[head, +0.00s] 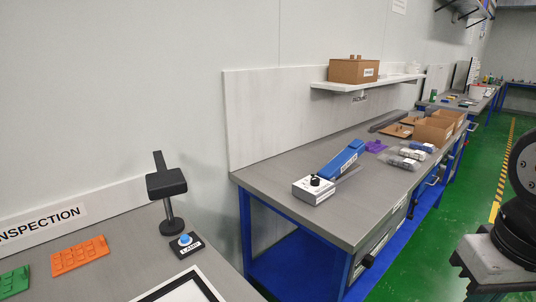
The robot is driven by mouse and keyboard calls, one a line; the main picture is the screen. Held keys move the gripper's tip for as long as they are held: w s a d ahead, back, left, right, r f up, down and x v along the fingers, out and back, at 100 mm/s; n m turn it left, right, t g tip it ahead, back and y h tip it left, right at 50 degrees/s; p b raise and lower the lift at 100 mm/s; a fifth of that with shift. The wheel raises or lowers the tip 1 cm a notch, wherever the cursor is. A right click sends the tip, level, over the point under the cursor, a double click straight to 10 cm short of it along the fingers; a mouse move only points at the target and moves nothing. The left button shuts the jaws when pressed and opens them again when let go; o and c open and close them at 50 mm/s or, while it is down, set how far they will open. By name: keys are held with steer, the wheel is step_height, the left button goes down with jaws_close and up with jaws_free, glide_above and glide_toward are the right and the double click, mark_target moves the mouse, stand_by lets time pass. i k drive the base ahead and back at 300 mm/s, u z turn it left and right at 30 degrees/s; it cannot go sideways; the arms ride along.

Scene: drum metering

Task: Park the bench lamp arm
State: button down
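A black bench lamp (167,184) stands on the grey inspection bench at the left. It has a round base, a short post, a flat block-like head, and a narrow upright piece rising behind the head. A small black box with a blue button (186,241) sits just in front of its base; its label appears to read "LAMP". Parts of my arm show at the right edge, well apart from the lamp. My gripper is not in view.
The inspection bench (125,240) holds orange (80,254) and green (14,283) trays and a black-framed white panel (185,289). Green floor (430,245) lies open beyond.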

mark_target(164, 183)
steer(key=z, duration=1.05)
steer(key=i, duration=1.3)
steer(key=u, duration=3.1)
steer(key=k, duration=0.5)
steer(key=u, duration=0.45)
steer(key=i, duration=0.75)
steer(key=z, duration=0.35)
